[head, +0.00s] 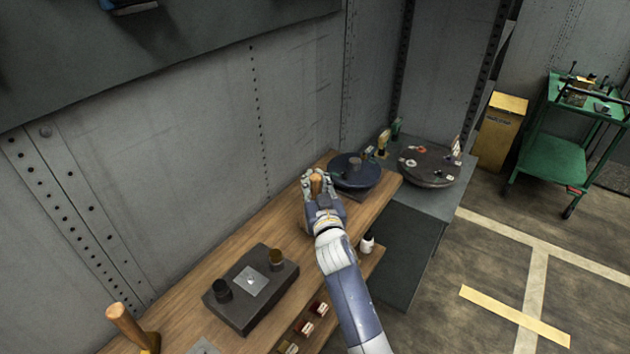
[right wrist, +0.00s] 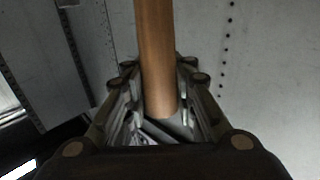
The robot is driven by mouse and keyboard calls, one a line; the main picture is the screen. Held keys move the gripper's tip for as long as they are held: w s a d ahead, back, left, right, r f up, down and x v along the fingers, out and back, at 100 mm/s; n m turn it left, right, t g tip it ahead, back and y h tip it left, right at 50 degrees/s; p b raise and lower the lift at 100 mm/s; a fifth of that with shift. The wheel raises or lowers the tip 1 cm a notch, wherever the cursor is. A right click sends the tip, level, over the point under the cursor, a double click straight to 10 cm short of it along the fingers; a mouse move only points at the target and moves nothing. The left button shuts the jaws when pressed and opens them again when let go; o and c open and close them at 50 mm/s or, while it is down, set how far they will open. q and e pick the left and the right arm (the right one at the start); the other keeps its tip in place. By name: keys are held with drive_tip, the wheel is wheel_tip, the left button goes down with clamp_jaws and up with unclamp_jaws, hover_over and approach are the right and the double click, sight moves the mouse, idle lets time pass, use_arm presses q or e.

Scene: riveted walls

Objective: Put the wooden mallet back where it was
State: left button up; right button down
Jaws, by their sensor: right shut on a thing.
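My right gripper (head: 318,186) is shut on an upright wooden handle, which I take for the wooden mallet (head: 317,183). It is over the far part of the wooden bench, just left of a dark blue round turntable. In the right wrist view the brown handle (right wrist: 155,60) stands between the two fingers (right wrist: 158,95) and runs up out of the picture. The mallet's head does not show clearly in either view. My left gripper is not in view.
The wooden bench (head: 190,275) holds a dark block (head: 250,290) with small cups and another wooden-handled thing (head: 127,326) at the near left. The blue turntable (head: 355,172) is close to my right gripper. A round dark tray (head: 430,167) stands beyond. Small jars sit on a lower shelf.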

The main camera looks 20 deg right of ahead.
drive_tip(key=shift+r, duration=0.1)
drive_tip(key=c, duration=1.3)
unclamp_jaws()
drive_tip(key=shift+f, duration=0.2)
drive_tip(key=shift+r, duration=0.15)
drive_tip(key=shift+s, duration=0.45)
drive_tip(key=shift+s+a+b, duration=0.15)
drive_tip(key=shift+s+b, duration=0.15)
drive_tip(key=shift+s, duration=0.8)
drive_tip(key=shift+s+a+b, duration=0.2)
drive_tip(key=shift+s+b, duration=0.1)
drive_tip(key=shift+s, duration=0.8)
drive_tip(key=shift+s+a+b, duration=0.15)
drive_tip(key=shift+s+b, duration=0.15)
drive_tip(key=shift+s, duration=0.8)
